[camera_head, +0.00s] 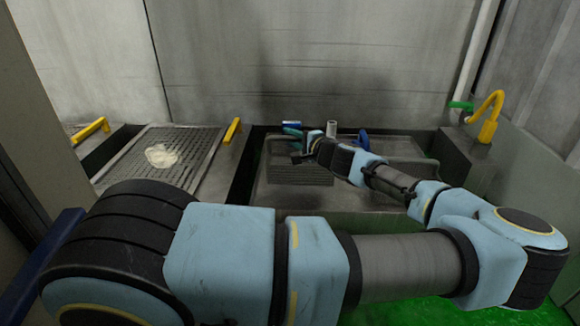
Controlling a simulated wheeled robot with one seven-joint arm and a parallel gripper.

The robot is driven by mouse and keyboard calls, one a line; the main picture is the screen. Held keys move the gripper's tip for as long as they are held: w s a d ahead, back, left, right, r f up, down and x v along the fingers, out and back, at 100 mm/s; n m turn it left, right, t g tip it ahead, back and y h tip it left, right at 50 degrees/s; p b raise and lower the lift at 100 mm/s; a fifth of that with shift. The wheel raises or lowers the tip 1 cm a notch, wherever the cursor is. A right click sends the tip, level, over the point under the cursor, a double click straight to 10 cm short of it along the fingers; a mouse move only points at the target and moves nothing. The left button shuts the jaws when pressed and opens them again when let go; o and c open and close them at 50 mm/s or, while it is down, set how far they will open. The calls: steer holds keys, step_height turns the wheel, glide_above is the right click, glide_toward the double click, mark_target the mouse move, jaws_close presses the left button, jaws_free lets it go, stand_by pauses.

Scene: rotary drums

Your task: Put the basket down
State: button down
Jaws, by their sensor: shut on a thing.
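A grey mesh basket (300,173) sits at or just above a dark grey surface (345,198) in the middle of the head view. My gripper (303,155) is at the basket's top edge and shut on it. The fingertips are small and partly hidden by my own wrist. I cannot tell whether the basket's bottom touches the surface below it.
A perforated metal tray (200,165) with a pale lump (163,156) on it lies to the left, with yellow handles (232,130) near it. A yellow curved pipe (489,115) stands on a grey block (462,150) at right. A concrete wall (310,60) closes off the back.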

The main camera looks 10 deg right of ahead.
mark_target(317, 168)
step_height(317, 168, down, 6)
steer(key=b, duration=0.3)
steer(key=shift+f, duration=0.25)
steer(key=shift+r, duration=0.15)
steer(key=c, duration=0.8)
jaws_free()
steer(key=shift+o, duration=0.2)
steer(key=p+v, duration=0.6)
steer(key=v, duration=0.5)
steer(key=shift+s+r, duration=0.1)
steer(key=shift+r, duration=0.05)
steer(key=shift+s+d, duration=0.25)
steer(key=shift+s, duration=0.1)
